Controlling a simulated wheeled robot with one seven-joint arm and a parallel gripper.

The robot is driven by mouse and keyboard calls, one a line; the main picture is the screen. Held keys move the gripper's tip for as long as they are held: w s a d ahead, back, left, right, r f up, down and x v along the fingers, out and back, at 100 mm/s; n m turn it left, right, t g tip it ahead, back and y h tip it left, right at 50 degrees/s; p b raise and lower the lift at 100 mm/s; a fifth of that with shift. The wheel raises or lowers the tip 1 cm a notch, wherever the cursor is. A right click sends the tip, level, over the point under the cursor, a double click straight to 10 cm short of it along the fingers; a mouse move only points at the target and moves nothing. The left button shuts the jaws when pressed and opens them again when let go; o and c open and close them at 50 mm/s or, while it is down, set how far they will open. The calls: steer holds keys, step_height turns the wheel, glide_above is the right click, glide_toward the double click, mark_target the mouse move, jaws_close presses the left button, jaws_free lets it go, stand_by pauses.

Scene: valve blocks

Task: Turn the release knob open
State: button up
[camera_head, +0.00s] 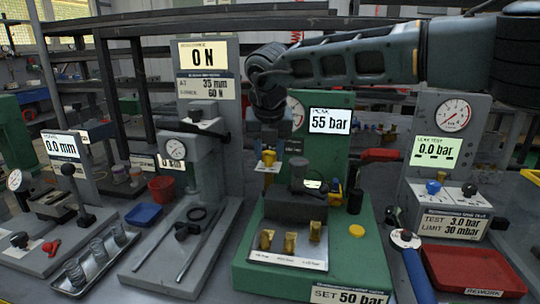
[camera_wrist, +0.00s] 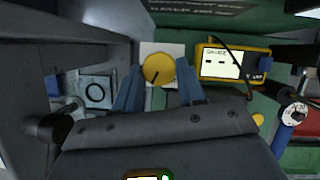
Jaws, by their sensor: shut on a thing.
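The yellow round release knob (camera_wrist: 158,69) has a dark pointer line, which points down and slightly left in the wrist view. It sits on a white plate on the green test stand (camera_head: 333,170). It shows small in the head view (camera_head: 268,158), below the end of my arm. My gripper (camera_wrist: 158,82) has its blue fingers on either side of the knob and is shut on it.
A yellow handheld gauge (camera_wrist: 232,63) is right of the knob. A red-handled lever (camera_head: 380,155) sticks out at the stand's right. Brass parts (camera_head: 290,242) stand on the front plate. The leak-test station (camera_head: 447,170) and a red tray (camera_head: 470,270) are at right; a press (camera_head: 205,165) is at left.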

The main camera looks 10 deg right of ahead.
steer(key=shift+a+m+h+b, duration=0.1)
steer(key=shift+m+h+b, duration=0.3)
steer(key=shift+m, duration=0.5)
steer(key=o, duration=1.1)
steer(key=shift+c, duration=0.2)
steer(key=v, duration=0.7)
steer(key=shift+r, duration=0.4)
steer(key=shift+s, duration=0.2)
